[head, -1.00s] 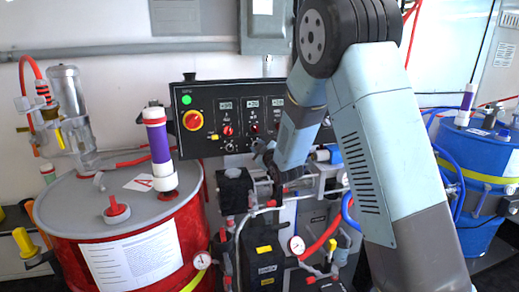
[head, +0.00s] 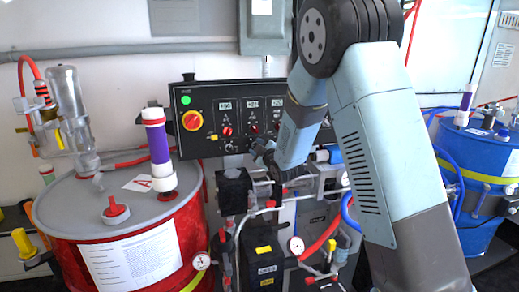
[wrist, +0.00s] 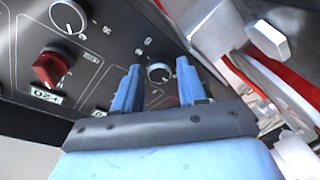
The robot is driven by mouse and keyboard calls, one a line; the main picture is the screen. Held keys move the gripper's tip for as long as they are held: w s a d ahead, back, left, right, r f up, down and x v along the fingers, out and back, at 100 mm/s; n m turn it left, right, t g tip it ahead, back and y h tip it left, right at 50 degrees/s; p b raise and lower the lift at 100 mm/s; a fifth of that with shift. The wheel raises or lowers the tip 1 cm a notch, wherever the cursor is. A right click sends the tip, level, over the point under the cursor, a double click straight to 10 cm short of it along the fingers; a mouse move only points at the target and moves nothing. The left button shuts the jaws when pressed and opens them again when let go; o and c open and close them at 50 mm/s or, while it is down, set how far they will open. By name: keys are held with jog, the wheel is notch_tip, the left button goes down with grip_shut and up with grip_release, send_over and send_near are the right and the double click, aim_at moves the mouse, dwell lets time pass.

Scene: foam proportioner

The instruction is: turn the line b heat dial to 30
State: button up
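The black control panel (head: 212,100) stands at the back in the head view, with red knobs, small displays and a lower row of dials. In the wrist view, a small silver dial (wrist: 159,72) with a white pointer line sits between the two blue fingertips of my gripper (wrist: 157,75). The fingers are apart, one on each side of the dial, with gaps showing. I cannot read the dial's label or setting, or tell whether it is line B's. My gripper (head: 262,152) shows only in part at the panel's lower edge in the head view.
In the wrist view, a red knob (wrist: 50,67) and another silver dial (wrist: 68,16) are on the left. A pale bracket and red hose are close on the right. A red drum (head: 130,240) stands left, a blue drum (head: 480,190) right, hoses and gauges below the panel.

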jog(key=shift+o, duration=1.1)
jog(key=shift+s, duration=0.1)
jog(key=v, duration=1.3)
jog(key=shift+s+d, duration=0.2)
jog(key=shift+r, duration=0.1)
